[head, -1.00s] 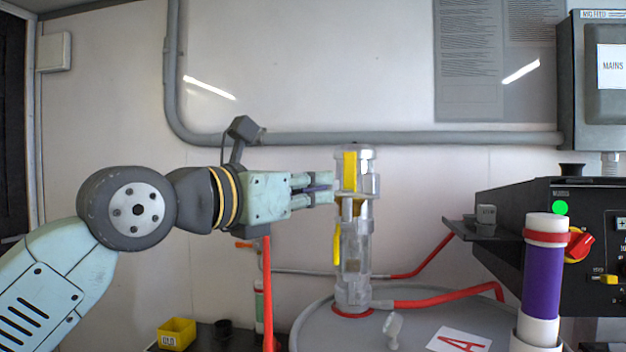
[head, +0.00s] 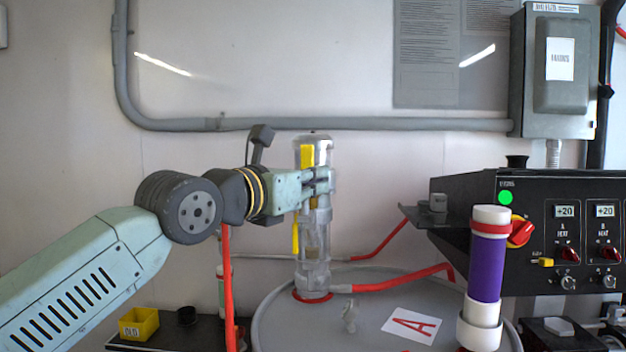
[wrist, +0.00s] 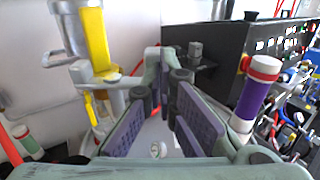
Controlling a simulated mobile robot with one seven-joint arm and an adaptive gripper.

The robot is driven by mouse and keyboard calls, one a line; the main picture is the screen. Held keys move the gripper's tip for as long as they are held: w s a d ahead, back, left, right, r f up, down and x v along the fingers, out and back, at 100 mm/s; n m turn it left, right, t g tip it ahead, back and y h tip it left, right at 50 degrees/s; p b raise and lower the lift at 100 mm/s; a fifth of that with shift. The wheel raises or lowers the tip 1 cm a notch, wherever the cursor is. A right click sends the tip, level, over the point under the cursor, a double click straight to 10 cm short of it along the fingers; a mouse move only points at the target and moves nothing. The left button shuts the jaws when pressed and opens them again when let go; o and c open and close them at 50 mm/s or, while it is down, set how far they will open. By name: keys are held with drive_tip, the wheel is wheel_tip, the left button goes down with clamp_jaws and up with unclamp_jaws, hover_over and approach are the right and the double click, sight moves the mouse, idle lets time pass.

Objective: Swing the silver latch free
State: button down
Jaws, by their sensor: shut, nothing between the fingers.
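The silver pump (head: 314,235) stands upright on the grey drum, with a yellow strip (head: 307,156) near its top and a yellow lever (head: 295,237) lower down. I cannot make out for certain which silver fitting is the latch; a pale silver bracket (wrist: 97,76) shows beside the yellow strip in the wrist view. My gripper (head: 328,180) is level with the pump's upper part and overlaps it in the head view. In the wrist view my gripper (wrist: 165,75) is shut and empty, with the pump to its left. Contact with the pump cannot be told.
A purple-and-white cylinder (head: 486,268) and the black control panel (head: 570,225) stand right. A yellow bin (head: 138,324) is lower left.

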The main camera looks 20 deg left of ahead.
drive_tip(key=w+d+b, duration=0.1)
drive_tip(key=b, duration=0.2)
drive_tip(key=shift+w, duration=0.25)
drive_tip(key=shift+s, duration=0.1)
